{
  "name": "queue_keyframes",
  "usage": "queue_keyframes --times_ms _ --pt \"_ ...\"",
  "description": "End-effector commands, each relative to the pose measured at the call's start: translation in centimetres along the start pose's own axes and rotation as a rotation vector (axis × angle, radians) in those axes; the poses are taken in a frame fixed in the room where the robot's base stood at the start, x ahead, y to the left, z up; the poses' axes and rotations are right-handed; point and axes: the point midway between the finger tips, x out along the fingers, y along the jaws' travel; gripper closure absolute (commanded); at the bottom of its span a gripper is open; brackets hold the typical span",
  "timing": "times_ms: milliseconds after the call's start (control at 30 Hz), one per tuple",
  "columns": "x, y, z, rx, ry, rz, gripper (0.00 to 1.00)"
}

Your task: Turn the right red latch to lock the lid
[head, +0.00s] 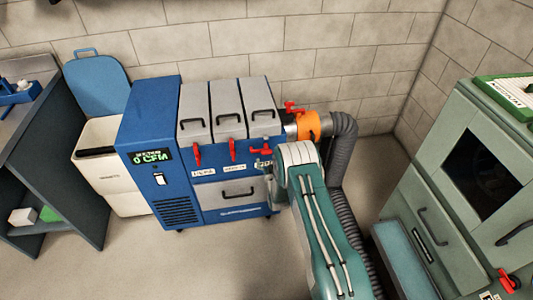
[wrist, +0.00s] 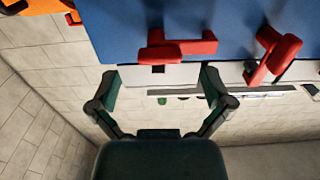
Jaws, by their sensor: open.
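The blue cabinet (head: 150,125) has three grey lids on top, each with a dark handle. The right lid (head: 259,95) lies flat, in line with the others. The right red latch (head: 261,152) lies roughly sideways on the cabinet front, partly beside my arm. The middle red latch (head: 233,149) and left red latch (head: 197,154) hang down. In the wrist view my gripper (wrist: 159,82) is open and empty. Its fingertips are spread just short of the right red latch (wrist: 185,48), which shows between them in the picture. I cannot tell whether they touch it. Another red latch (wrist: 273,55) shows to the right.
An orange collar (head: 308,125) with a red valve handle and a grey hose (head: 343,135) stand close beside my arm. A green cabinet (head: 450,180) is at right. A white bin (head: 100,160) and a dark shelf (head: 75,160) are at left. The floor in front is clear.

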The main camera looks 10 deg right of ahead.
Motion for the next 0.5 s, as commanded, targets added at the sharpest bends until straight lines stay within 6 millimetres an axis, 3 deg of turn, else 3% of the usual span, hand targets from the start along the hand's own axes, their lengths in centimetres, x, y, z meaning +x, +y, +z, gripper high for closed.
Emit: queue_keyframes --times_ms 200,500 --pt "2.8 0.0 0.0 0.000 0.001 0.000 0.00" --pt "3.9 0.0 0.0 0.000 -0.001 0.000 0.00"
